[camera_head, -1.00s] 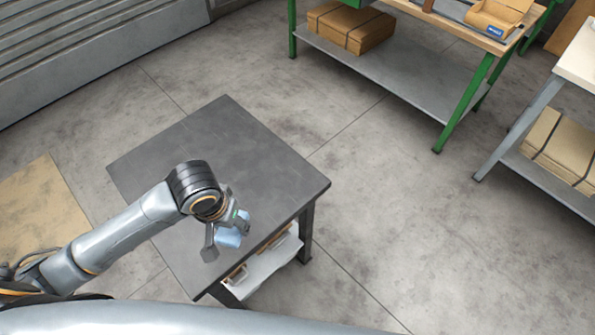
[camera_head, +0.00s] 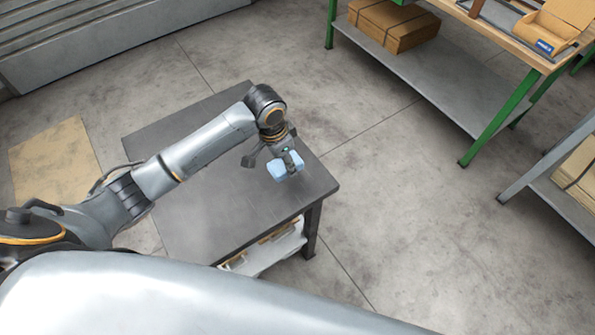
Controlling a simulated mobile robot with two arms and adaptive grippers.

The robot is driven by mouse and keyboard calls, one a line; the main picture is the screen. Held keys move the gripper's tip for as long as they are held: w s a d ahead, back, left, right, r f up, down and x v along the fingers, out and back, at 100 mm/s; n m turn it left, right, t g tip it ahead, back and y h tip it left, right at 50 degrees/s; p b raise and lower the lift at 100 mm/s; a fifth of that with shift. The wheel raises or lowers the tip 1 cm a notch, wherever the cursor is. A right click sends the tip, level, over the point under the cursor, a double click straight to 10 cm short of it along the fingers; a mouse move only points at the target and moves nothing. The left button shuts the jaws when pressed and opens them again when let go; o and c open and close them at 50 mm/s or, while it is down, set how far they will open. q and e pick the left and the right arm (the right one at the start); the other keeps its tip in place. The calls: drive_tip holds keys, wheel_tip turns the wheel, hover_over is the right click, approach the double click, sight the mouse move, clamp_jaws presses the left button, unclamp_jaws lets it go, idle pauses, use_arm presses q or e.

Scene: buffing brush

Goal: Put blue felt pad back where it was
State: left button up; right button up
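The blue felt pad (camera_head: 278,170) is a small light-blue block. My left gripper (camera_head: 272,160) reaches in from the left and is shut on it, with dark fingers beside the pad. The pad is over the right part of a dark grey table (camera_head: 190,205), apparently above its top; the exact height cannot be told. My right gripper is not in view.
A white bin (camera_head: 275,250) sits on the shelf under the table. A green-legged workbench (camera_head: 450,75) holds cardboard boxes, one an open-front bin (camera_head: 553,28). Another grey rack (camera_head: 560,180) stands at right. A tan mat (camera_head: 55,165) lies on the floor at left. The table's visible top is bare.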

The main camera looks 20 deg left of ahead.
sight(296, 167)
use_arm(q)
drive_tip(key=d+f, duration=0.1)
drive_tip(key=w+f, duration=0.1)
drive_tip(key=d+f, duration=0.1)
drive_tip(key=f, duration=0.1)
drive_tip(key=shift+w+d, duration=0.25)
drive_tip(key=shift+d, duration=0.1)
drive_tip(key=f, duration=0.3)
drive_tip(key=shift+d+f, duration=0.2)
drive_tip(key=shift+f, duration=0.05)
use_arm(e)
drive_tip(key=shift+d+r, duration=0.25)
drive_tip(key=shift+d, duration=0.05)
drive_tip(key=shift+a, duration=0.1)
use_arm(q)
drive_tip(key=shift+f, duration=0.15)
drive_tip(key=o, duration=1)
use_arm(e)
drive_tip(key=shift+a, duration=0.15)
use_arm(q)
drive_tip(key=r, duration=0.4)
drive_tip(key=s+r, duration=0.1)
drive_tip(key=r, duration=0.3)
drive_tip(key=a+r, duration=0.1)
drive_tip(key=r, duration=0.3)
drive_tip(key=shift+s+a+r, duration=0.1)
drive_tip(key=shift+s, duration=0.05)
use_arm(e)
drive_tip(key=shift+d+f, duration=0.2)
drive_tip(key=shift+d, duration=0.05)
